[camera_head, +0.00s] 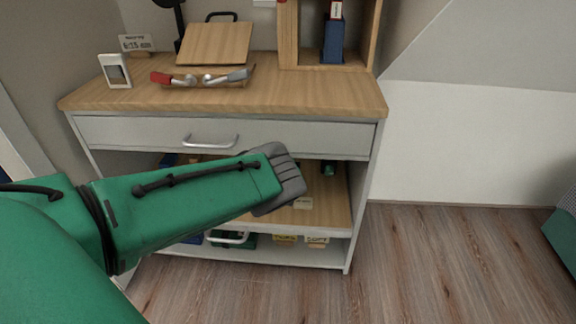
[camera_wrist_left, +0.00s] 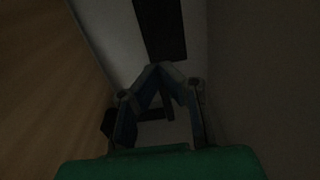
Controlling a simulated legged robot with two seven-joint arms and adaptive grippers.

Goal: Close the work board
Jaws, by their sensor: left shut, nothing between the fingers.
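The work board (camera_head: 330,200) is a light wooden board under the drawer of the desk, standing out toward me. A metal bar handle (camera_head: 230,237) shows at its pale front edge. My left arm reaches across in front of it from the left. In the head view the fingers of my left gripper are hidden behind its grey end part. In the wrist view my left gripper (camera_wrist_left: 160,69) is shut, tips together, with nothing between them. That view is dark, with a wooden surface on its left; I cannot tell whether the fingers touch the board. My right gripper is not in view.
The closed drawer (camera_head: 280,137) with its own handle is above the board. The desk top (camera_head: 320,92) carries a stand, a red-and-grey tool pair and a small framed device. Labelled items (camera_head: 316,240) sit on the low shelf.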

